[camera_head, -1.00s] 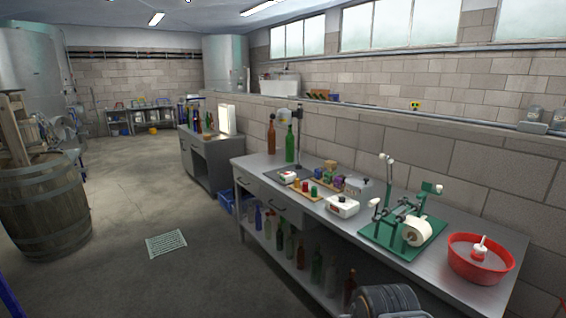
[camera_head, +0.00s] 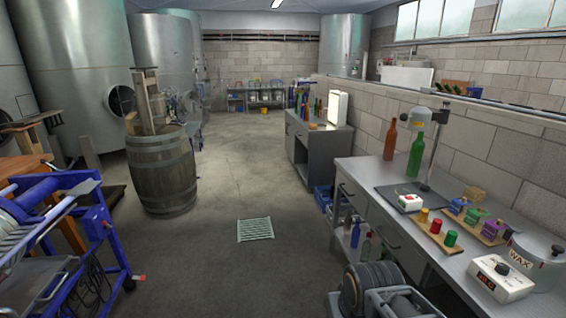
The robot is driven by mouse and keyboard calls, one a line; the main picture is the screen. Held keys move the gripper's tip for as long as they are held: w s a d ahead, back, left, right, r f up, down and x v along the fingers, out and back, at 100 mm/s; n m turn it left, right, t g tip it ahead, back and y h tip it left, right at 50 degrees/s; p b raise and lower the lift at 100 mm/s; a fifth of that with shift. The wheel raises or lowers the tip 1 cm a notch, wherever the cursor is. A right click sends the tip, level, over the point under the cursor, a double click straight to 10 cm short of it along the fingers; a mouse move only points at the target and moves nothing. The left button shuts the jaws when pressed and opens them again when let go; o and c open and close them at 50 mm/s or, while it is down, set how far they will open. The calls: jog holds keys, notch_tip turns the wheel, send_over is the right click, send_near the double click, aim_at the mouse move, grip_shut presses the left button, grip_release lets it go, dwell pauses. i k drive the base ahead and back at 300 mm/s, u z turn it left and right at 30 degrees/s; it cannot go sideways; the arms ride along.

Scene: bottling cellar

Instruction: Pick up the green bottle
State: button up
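A green bottle (camera_head: 415,154) stands upright on the metal workbench (camera_head: 375,178) at the right, near the wall. A brown bottle (camera_head: 390,141) stands just left of it. A stand with a pale head is close beside the green bottle on its right. More bottles, some of them green, stand on a second bench (camera_head: 330,137) farther back. My gripper is not in view.
Colored caps on a wooden board, a white control box (camera_head: 501,278) and a wax pot (camera_head: 536,259) are on the workbench. A hose reel (camera_head: 374,290) stands in front. A barrel (camera_head: 162,170) and blue machine (camera_head: 70,235) are left.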

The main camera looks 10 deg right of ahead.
aim_at(419, 146)
jog(key=u, duration=0.1)
jog(key=i, duration=2.3)
jog(key=z, duration=0.8)
jog(key=i, duration=1.05)
jog(key=z, duration=0.4)
